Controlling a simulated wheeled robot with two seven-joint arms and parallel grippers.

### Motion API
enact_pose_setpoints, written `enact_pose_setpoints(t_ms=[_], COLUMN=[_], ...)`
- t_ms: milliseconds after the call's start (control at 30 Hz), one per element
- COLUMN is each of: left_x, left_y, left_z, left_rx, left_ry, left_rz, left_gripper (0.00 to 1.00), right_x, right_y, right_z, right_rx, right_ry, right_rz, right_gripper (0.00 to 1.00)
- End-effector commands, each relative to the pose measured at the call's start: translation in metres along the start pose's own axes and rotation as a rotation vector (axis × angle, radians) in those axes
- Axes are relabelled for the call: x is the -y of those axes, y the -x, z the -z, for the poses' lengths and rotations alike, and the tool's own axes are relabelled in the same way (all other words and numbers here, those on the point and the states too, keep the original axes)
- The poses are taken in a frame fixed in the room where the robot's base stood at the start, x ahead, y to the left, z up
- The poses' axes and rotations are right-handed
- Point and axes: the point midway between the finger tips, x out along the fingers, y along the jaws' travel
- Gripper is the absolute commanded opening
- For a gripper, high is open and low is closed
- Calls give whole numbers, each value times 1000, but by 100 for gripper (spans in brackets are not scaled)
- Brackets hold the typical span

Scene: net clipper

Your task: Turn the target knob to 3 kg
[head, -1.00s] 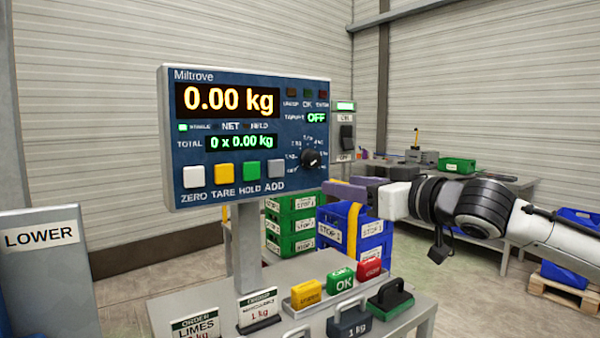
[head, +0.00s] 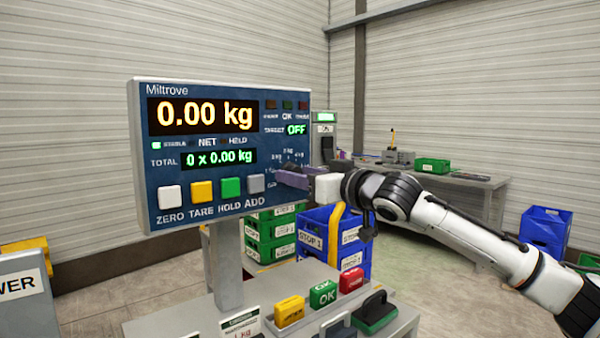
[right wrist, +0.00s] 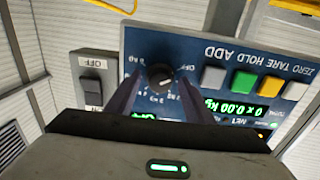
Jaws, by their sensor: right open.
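The Miltrove scale panel (head: 290,100) stands on a post and reads 0.00 kg, with its target display (head: 297,129) at OFF. In the right wrist view, which shows the panel upside down, the black target knob (right wrist: 159,77) has its white mark toward the OFF label. My right gripper (head: 281,178) is open at the panel's lower right, its fingers hiding the knob in the head view. In the right wrist view its two purple fingers (right wrist: 160,85) lie either side of the knob, with gaps visible. I cannot tell whether the tips reach its depth. My left gripper is out of view.
Square white, yellow, green and grey buttons (head: 213,190) line the panel's lower edge left of the gripper. An OFF-labelled switch box (right wrist: 93,85) is beside the panel. Yellow, green (head: 323,292) and red blocks stand on the table below. Green and blue crates (head: 352,240) stand behind.

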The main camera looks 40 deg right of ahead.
Motion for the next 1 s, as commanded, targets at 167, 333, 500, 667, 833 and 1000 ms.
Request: enact_pose_setpoints(t_ms=[167,333,500,667,833,1000], left_x=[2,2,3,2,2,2], left_y=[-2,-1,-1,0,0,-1], left_z=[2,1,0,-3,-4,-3], left_rx=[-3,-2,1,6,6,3], left_ry=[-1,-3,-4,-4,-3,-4], left_rz=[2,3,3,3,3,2], left_gripper=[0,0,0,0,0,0], right_x=[0,0,0,0,0,0], right_y=[-1,-1,-1,-1,-1,-1], right_z=[0,0,0,0,0,0], right_rx=[0,0,-1,-1,-2,-1], right_ry=[0,0,0,-1,-20,-86], right_rz=[0,0,0,-1,-1,-1], right_gripper=[48,33,7,7,7,7])
